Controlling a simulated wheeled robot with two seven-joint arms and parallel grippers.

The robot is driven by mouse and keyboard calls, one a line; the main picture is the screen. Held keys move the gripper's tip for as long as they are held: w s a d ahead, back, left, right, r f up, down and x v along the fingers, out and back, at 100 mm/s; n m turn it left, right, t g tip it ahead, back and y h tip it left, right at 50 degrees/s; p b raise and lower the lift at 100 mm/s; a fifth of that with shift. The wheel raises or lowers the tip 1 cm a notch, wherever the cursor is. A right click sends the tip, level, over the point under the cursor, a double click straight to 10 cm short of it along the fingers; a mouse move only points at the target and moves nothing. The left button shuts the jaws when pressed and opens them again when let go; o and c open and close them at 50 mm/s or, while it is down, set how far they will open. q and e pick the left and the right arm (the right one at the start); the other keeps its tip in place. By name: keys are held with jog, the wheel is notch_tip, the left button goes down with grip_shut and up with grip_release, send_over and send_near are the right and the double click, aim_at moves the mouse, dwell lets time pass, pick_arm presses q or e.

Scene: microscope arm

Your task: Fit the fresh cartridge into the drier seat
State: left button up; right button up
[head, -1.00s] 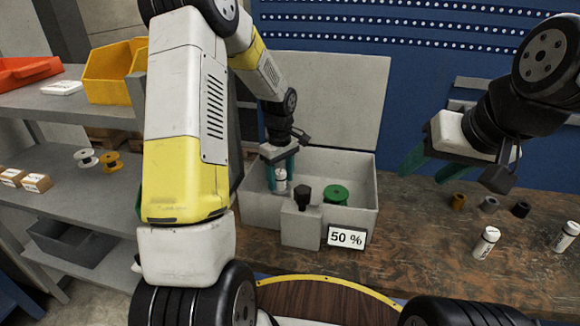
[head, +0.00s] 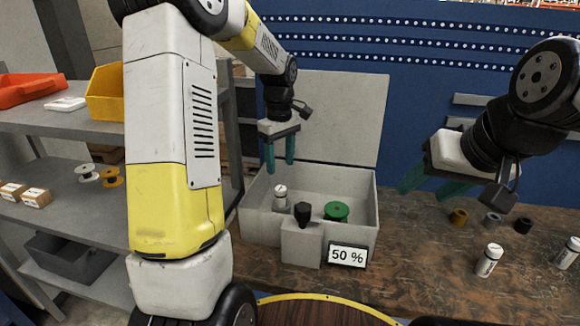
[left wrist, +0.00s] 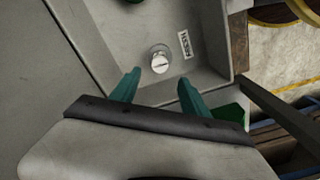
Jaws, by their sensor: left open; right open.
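The drier is a grey open-topped box (head: 362,222) with its lid (head: 340,115) raised behind. A white cartridge (head: 281,192) stands upright inside at the left, apparently in a seat. It also shows in the left wrist view (left wrist: 160,62) as a round slotted cap beside a small label (left wrist: 184,44). My left gripper (head: 280,168) is open and empty above this cartridge, fingers pointing down. Two more white cartridges stand on the bench at right, one nearer (head: 489,260) and one at the edge (head: 567,252). My right gripper (head: 428,188) is open and empty above the bench.
A green spool (head: 337,211) is in the box. A black knob (head: 303,210) and a "50 %" sign (head: 347,256) are at its front. Small brown (head: 459,216), grey (head: 492,219) and black (head: 523,225) rings lie on the bench. Shelves stand at left.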

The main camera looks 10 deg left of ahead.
pick_arm(q)
jog(key=s+d+r+m+t+h, duration=0.1)
jog(key=s+r+m+t, duration=0.2)
jog(key=s, duration=0.9)
jog(key=s+d+r+m+t+h, duration=0.1)
jog(key=s+r+m+t, duration=0.2)
jog(key=s+r+m, duration=0.5)
jog(key=s+r, duration=0.1)
jog(key=s, duration=0.3)
jog(key=shift+s, duration=0.15)
jog(key=shift+d, duration=0.1)
pick_arm(e)
jog(key=shift+c, duration=0.3)
